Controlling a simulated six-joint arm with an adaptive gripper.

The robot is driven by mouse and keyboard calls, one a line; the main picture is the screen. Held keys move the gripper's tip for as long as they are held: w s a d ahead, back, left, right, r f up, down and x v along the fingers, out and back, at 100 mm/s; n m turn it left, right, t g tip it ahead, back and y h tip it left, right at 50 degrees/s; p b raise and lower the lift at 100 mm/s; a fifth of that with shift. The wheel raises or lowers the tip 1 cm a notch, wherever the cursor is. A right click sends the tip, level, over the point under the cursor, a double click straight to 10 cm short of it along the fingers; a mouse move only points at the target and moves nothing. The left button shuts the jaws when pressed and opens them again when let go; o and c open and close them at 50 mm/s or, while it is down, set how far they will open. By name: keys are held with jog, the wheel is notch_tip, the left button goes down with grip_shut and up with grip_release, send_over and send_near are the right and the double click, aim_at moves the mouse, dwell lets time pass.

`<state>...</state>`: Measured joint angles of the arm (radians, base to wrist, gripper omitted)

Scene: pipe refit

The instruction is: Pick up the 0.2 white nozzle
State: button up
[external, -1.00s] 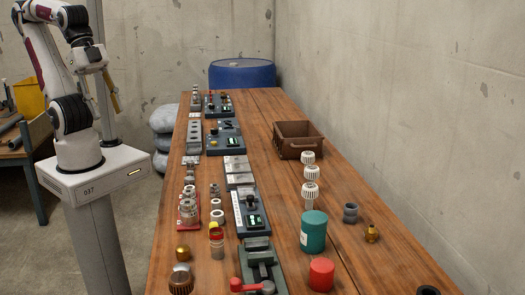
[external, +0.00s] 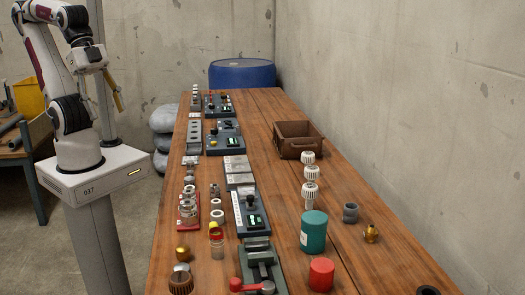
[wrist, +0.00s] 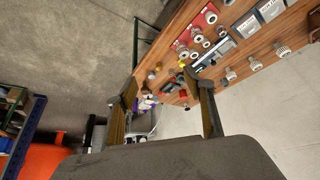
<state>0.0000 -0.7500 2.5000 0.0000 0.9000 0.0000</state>
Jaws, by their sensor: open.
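Three white ribbed nozzles stand in a row on the right half of the wooden bench: a far one (external: 309,158), a middle one (external: 311,173) and a near one (external: 310,192). Their markings are too small to read, so I cannot tell which is the 0.2 one. White ribbed pieces also show small in the wrist view (wrist: 282,50). My gripper (external: 116,92) is up at the left, beside the bench and well away from the nozzles. In the wrist view its two fingers (wrist: 162,92) are apart with nothing between them.
A brown crate (external: 299,147) stands behind the nozzles. A teal can (external: 313,232) and a red can (external: 321,275) stand in front. A grey fitting (external: 350,213) and a brass fitting (external: 371,233) are to the right. Devices and small fittings line the bench's left side.

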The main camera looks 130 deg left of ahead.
dwell(0.3)
jog(key=w+a+n+t+y, duration=0.1)
jog(key=w+a, duration=0.4)
jog(key=w, duration=0.3)
jog(key=w+a+n+t+y, duration=0.1)
jog(key=w+a+y, duration=0.1)
jog(key=w+a, duration=0.5)
jog(key=w+a+f+n+t+y, duration=0.15)
jog(key=w+a+f, duration=0.25)
jog(key=w+a, duration=0.85)
jog(key=n+t+y, duration=0.3)
send_near(308, 153)
jog(key=shift+w+a+f+g, duration=0.15)
jog(key=shift+w+a+f, duration=0.05)
jog(key=shift+w+f, duration=0.3)
jog(key=shift+w+a+f+g, duration=0.1)
jog(key=shift+w+a+f, duration=0.15)
jog(key=shift+w+f, duration=0.2)
jog(key=shift+x, duration=1.3)
jog(key=shift+w+a, duration=0.1)
jog(key=shift+r+x, duration=0.1)
jog(key=shift+x, duration=1.15)
jog(key=shift+r+x, duration=0.15)
jog(key=shift+x, duration=1.05)
